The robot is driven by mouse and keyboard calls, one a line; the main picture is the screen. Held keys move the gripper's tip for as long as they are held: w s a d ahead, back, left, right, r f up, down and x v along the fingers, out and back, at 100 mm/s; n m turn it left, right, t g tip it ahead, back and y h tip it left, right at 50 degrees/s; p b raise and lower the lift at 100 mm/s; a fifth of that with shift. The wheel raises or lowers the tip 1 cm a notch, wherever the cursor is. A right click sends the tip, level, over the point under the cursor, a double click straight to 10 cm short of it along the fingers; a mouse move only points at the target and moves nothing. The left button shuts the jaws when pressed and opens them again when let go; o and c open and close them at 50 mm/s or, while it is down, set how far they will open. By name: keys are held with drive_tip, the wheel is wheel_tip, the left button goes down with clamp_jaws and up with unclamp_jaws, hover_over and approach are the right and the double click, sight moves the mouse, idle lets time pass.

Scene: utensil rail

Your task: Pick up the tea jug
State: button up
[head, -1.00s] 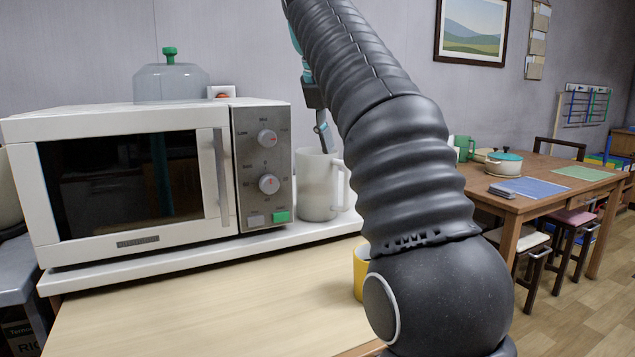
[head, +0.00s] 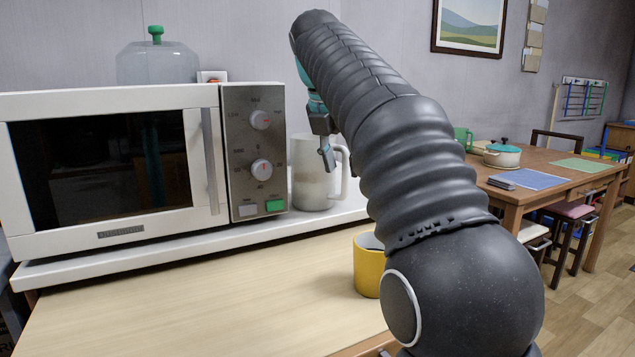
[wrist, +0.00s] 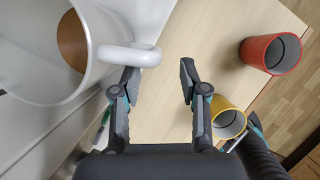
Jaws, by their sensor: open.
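The tea jug (head: 311,185) is a pale whitish jug with a handle on its right, standing on the white shelf (head: 346,212) right of the microwave. In the wrist view the jug (wrist: 90,60) is at the upper left, with brown tea in it and its handle pointing right. My gripper (wrist: 158,72) is open and empty between its fingers. Its left fingertip is close to the handle's end; I cannot tell if they touch. In the head view my gripper (head: 327,150) is in front of the jug's upper right side, partly hidden by my arm.
A microwave (head: 240,150) stands left of the jug, with a clear dome lid (head: 157,65) on top. A yellow mug (head: 368,272) stands on the wooden counter (head: 210,300) in front. A red mug (wrist: 265,54) shows in the wrist view. The counter's left part is clear.

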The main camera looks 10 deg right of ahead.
sight(344, 175)
drive_tip(key=x, duration=0.1)
drive_tip(key=b+x, duration=0.1)
drive_tip(key=x, duration=0.1)
drive_tip(key=b+x, duration=0.1)
drive_tip(key=x, duration=0.1)
drive_tip(key=shift+w+a, duration=0.1)
drive_tip(key=shift+w, duration=0.15)
clamp_jaws()
drive_tip(key=shift+r, duration=0.1)
